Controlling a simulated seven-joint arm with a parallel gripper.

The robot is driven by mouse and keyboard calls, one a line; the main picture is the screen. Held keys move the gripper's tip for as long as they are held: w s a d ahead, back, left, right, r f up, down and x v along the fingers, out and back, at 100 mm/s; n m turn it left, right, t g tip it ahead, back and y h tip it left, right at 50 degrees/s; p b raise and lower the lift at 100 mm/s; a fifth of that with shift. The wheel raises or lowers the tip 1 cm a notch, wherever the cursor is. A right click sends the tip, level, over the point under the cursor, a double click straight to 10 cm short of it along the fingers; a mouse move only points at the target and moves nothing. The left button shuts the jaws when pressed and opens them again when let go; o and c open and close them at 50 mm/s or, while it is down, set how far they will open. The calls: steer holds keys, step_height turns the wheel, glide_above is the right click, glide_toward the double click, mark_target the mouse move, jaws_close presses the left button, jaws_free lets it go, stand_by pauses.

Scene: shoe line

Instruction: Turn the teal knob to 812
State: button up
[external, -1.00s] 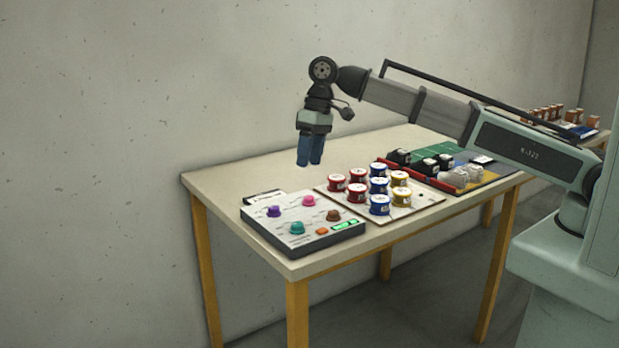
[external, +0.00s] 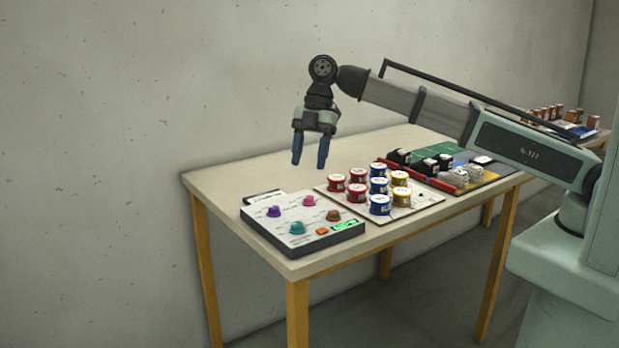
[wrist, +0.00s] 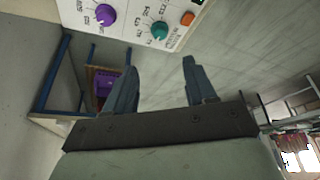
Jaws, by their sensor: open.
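The teal knob (external: 297,228) sits at the front left of a grey-white control panel (external: 262,232) on the near end of the table. My gripper (external: 308,166) is open and empty, pointing down in the air above and behind the panel, apart from the knob. In the wrist view its two blue-grey fingers (wrist: 158,82) are spread wide. A green display (external: 344,225) is on the panel; its reading is not legible.
A purple knob (external: 274,211), a pink knob (external: 309,200), a brown knob (external: 333,215) and an orange button (external: 322,231) share the panel. Several red, blue and yellow spools (external: 379,186) stand on a board to the right. The table's back left is clear.

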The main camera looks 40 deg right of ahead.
glide_toward(298, 223)
steer(key=shift+n, duration=0.4)
steer(key=x, duration=0.7)
steer(key=shift+s+a+f, duration=0.1)
steer(key=shift+a+f, duration=0.1)
steer(key=shift+f, duration=0.15)
steer(key=shift+c, duration=0.4)
jaws_close()
